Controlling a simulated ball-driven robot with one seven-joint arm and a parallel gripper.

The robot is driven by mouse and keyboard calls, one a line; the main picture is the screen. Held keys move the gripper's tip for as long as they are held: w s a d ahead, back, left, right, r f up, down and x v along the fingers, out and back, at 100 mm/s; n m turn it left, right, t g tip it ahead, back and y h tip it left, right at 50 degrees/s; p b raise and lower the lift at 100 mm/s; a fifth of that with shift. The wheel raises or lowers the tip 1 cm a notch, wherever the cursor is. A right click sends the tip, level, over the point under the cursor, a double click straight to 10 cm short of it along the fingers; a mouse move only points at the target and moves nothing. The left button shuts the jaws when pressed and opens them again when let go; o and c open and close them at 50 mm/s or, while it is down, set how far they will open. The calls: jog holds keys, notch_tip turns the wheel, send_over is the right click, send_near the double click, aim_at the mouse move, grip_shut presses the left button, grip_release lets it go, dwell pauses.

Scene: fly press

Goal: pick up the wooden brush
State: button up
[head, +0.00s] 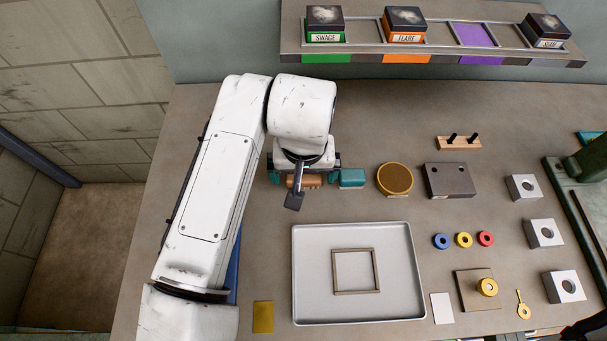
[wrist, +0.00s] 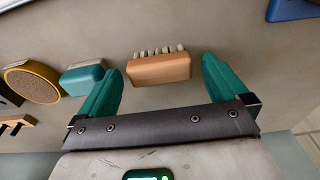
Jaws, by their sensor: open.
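The wooden brush (wrist: 160,70) lies on the table, a light wood block with a row of pale bristle tufts along one side. In the wrist view it sits between and a little beyond the two teal fingers of my gripper (wrist: 162,84), which is open and empty. In the head view the brush (head: 304,182) shows in part below my wrist, mostly covered by my gripper (head: 304,174) and a dark part of my arm. I cannot tell how high the fingers are above the table.
A teal-topped block (head: 352,178) lies close to the right of the brush; it also shows in the wrist view (wrist: 84,78). Further right are a round yellow-rimmed disc (head: 395,179) and a dark block (head: 450,180). A metal tray (head: 312,305) with a square frame lies in front.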

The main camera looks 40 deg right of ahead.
jog(key=shift+f, duration=0.7)
jog(key=shift+c, duration=0.3)
jog(key=c, duration=0.9)
